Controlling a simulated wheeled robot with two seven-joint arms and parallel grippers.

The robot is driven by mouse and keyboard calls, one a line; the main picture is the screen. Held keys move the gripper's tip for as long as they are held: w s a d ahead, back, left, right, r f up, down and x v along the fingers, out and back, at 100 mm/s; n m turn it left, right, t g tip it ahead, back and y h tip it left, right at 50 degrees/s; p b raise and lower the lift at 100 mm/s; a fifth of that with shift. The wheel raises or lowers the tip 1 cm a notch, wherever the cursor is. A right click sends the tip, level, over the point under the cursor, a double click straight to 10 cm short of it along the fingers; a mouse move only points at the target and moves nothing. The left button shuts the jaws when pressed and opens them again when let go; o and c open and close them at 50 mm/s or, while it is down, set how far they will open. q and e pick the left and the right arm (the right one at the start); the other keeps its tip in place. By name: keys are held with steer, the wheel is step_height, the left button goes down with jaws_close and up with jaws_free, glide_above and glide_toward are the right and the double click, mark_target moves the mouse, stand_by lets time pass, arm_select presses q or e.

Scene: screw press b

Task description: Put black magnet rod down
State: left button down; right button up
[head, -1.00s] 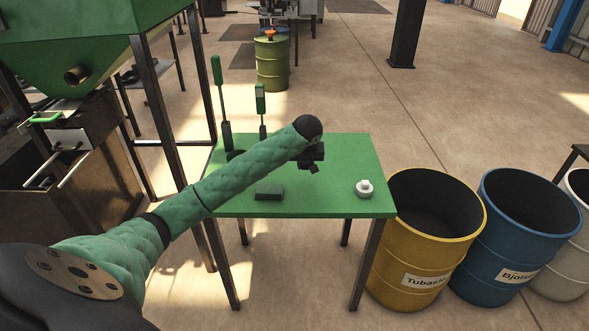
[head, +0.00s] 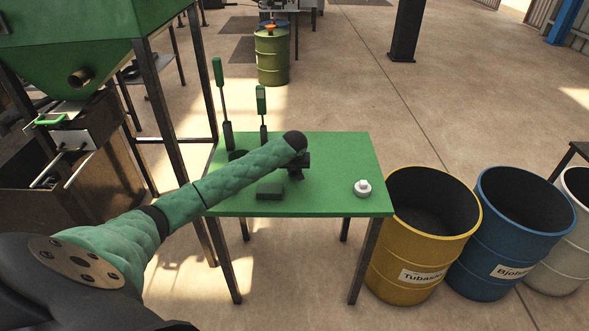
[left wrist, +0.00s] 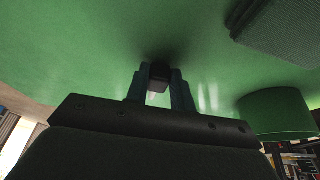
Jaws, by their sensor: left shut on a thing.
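My left gripper (head: 297,174) is over the middle of the green table (head: 345,160), pointing down. In the left wrist view, its two fingers (left wrist: 160,88) are closed on a dark, blocky piece, the black magnet rod (left wrist: 158,78). The piece sits close to the green surface with a dark shadow by it; I cannot tell whether it touches. In the head view the arm and gripper hide most of the rod. My right gripper is in neither view.
A dark green block (head: 270,191) lies just in front of the gripper. Two tall green-handled tools (head: 219,90) (head: 262,103) stand at the table's back left. A white knob-like piece (head: 362,187) is at the right. Yellow (head: 385,262) and blue (head: 478,258) barrels stand right of the table.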

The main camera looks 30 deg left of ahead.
arm_select(q)
steer(key=shift+f, duration=0.1)
steer(key=c, duration=1.2)
jaws_free()
steer(key=shift+f, duration=0.1)
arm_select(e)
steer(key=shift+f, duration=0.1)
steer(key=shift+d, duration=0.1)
arm_select(q)
steer(key=shift+r, duration=0.3)
steer(key=b+v, duration=0.3)
steer(key=v, duration=0.8)
steer(key=shift+s+d+r, duration=0.15)
steer(key=shift+s+r, duration=0.05)
steer(key=shift+r, duration=0.1)
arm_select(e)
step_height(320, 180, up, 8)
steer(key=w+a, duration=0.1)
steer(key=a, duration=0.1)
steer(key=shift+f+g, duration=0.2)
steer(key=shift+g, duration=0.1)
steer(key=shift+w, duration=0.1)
